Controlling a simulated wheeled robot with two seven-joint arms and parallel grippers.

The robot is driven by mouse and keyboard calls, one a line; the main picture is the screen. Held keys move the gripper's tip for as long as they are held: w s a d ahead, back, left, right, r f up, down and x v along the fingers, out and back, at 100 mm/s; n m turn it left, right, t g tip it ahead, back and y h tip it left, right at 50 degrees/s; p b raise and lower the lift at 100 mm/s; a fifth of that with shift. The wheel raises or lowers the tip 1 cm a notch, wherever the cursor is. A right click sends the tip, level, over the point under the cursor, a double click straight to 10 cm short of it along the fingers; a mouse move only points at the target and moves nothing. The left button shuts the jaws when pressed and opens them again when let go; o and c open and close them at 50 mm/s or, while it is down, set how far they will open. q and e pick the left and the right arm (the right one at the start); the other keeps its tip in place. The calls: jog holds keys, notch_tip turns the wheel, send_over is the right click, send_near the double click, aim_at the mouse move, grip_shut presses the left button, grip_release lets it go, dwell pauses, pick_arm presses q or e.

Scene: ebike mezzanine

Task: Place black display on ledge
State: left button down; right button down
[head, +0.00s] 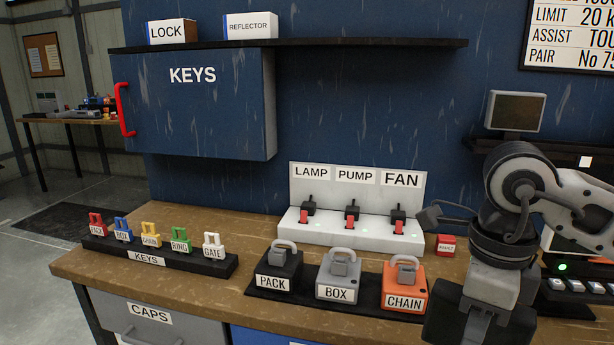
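A small display with a pale grey frame and a dark screen (517,112) stands upright on a short dark ledge (484,145) on the blue wall at right. I cannot pick out a separate black display. My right arm comes in from the right, in front of part of the ledge. My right gripper (478,322) is at the bottom edge, over the bench front, right of the CHAIN padlock. Black blocky parts show there, but the fingertips are not visible, so I cannot tell whether it holds anything. My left gripper is not in view.
The wooden bench (180,290) holds a KEYS rack (160,260), several padlocks on a black base (262,292), and a white switch panel (357,190). A blue KEYS cabinet (200,125) hangs beneath a long dark shelf (370,43). A button panel (575,270) is at right.

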jog(key=f+n, duration=0.1)
jog(key=n, duration=0.2)
jog(key=f+n, duration=0.2)
jog(key=n, duration=0.1)
jog(key=f+n, duration=0.1)
jog(key=n, duration=0.3)
jog(key=shift+w+a+f, duration=0.15)
jog(key=shift+a, duration=0.25)
jog(key=f+n, duration=0.1)
jog(key=n, duration=0.3)
jog(key=f+n, duration=0.2)
jog(key=n, duration=0.1)
jog(key=f+n, duration=0.1)
jog(key=n, duration=0.3)
jog(key=shift+a+f+n, duration=0.25)
jog(key=shift+a+n, duration=0.05)
jog(key=shift+a, duration=0.05)
jog(key=n, duration=0.1)
jog(key=f+n, duration=0.1)
jog(key=n, duration=0.1)
jog(key=shift+a+f, duration=0.15)
